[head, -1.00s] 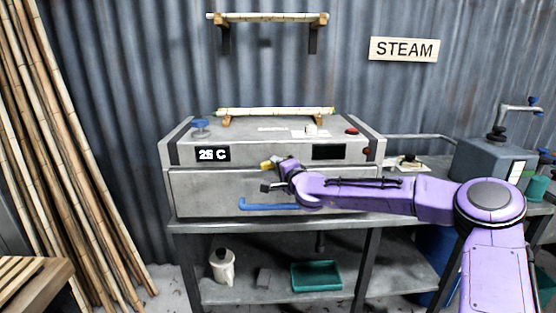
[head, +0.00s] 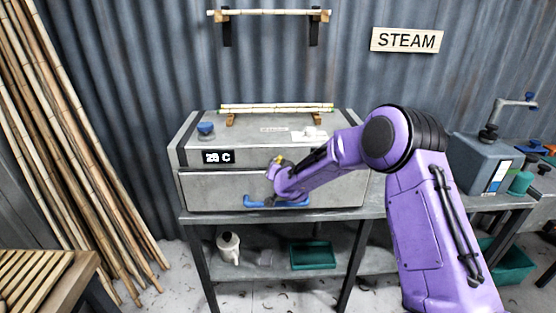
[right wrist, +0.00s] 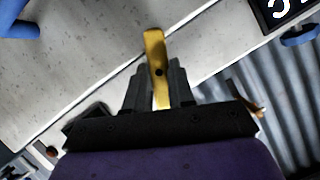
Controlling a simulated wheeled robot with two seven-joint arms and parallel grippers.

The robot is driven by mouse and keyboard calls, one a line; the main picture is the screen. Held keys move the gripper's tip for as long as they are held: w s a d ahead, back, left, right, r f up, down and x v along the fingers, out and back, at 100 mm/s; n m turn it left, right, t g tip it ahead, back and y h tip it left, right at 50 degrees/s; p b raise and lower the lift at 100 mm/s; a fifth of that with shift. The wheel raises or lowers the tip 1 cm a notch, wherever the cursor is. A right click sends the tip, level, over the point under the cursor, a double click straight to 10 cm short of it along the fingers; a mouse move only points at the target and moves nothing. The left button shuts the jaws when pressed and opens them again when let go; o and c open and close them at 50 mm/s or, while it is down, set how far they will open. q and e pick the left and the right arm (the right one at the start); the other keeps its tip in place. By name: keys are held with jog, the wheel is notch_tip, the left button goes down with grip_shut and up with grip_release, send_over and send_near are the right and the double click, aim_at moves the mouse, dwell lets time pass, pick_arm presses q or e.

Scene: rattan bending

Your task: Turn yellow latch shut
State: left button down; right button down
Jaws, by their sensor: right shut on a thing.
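The grey steam box (head: 225,190) stands on the metal table, its front door flat against the body. The yellow latch (head: 279,159) is at the upper edge of the door, mostly hidden behind my right gripper (head: 274,169). In the right wrist view the yellow latch (right wrist: 155,48) lies between the two dark fingers of my right gripper (right wrist: 158,78), which are shut on it. Its dark pivot shows near the fingertips. The blue door handle (head: 254,203) is below my gripper; a blue piece also shows in the right wrist view (right wrist: 18,27). My left gripper is not in view.
Bamboo poles (head: 275,107) rest on supports above the box, beside a blue knob (head: 205,129). A temperature display (head: 218,157) is on the front. A green tray (head: 313,256) and white jug (head: 228,247) are on the lower shelf. Tall canes (head: 70,150) lean at left.

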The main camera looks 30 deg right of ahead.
jog(key=shift+w+a+n+g+h+p, duration=0.15)
jog(key=shift+n+g+h+p, duration=0.65)
jog(key=shift+n, duration=0.8)
jog(key=c, duration=1)
grip_release()
jog(key=shift+o, duration=0.2)
jog(key=shift+a, duration=0.1)
jog(key=b+v, duration=0.3)
jog(key=v, duration=0.7)
jog(key=shift+s+a+b, duration=0.15)
jog(key=shift+s+b, duration=0.1)
jog(key=shift+b, duration=0.05)
